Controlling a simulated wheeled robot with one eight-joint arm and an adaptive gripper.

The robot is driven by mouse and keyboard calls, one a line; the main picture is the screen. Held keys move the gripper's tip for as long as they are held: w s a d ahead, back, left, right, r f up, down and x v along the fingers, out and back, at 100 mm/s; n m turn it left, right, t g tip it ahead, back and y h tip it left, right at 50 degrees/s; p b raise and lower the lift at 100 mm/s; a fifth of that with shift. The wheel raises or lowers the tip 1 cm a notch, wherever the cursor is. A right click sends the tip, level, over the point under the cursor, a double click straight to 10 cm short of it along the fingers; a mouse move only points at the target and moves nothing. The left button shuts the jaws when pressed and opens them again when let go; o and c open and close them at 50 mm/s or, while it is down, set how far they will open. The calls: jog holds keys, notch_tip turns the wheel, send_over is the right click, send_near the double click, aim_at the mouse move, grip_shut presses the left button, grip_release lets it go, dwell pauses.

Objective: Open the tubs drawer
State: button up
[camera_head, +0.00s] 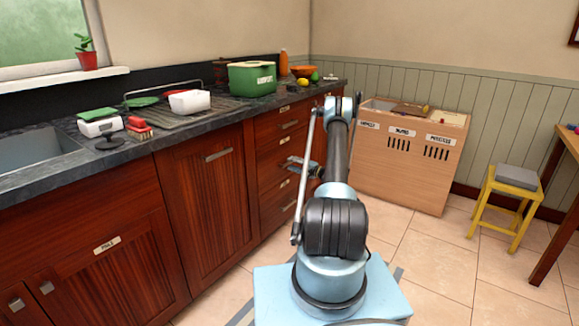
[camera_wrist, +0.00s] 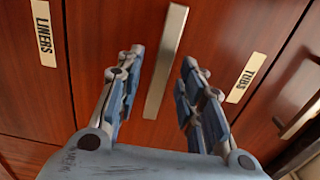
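The tubs drawer (camera_wrist: 220,45) has a reddish-brown wooden front with a pale "TUBS" label (camera_wrist: 246,77) in the wrist view. It looks shut. Its metal bar handle (camera_wrist: 167,55) lies between the two fingers of my gripper (camera_wrist: 161,60). My gripper is open, one finger on each side of the handle, with gaps showing on both sides. I cannot tell how deep the fingertips reach past the bar. In the head view my gripper (camera_head: 301,165) is at the drawer stack, and my arm hides part of that area.
A drawer labelled "LINERS" (camera_wrist: 43,33) adjoins on the left of the wrist view; another handle (camera_wrist: 300,116) is at the right. The counter (camera_head: 190,125) above holds a green bin (camera_head: 252,80). A wooden sorting box (camera_head: 405,165) stands right of my arm.

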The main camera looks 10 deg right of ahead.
jog(key=shift+x, duration=1.35)
grip_shut()
jog(key=shift+d, duration=0.1)
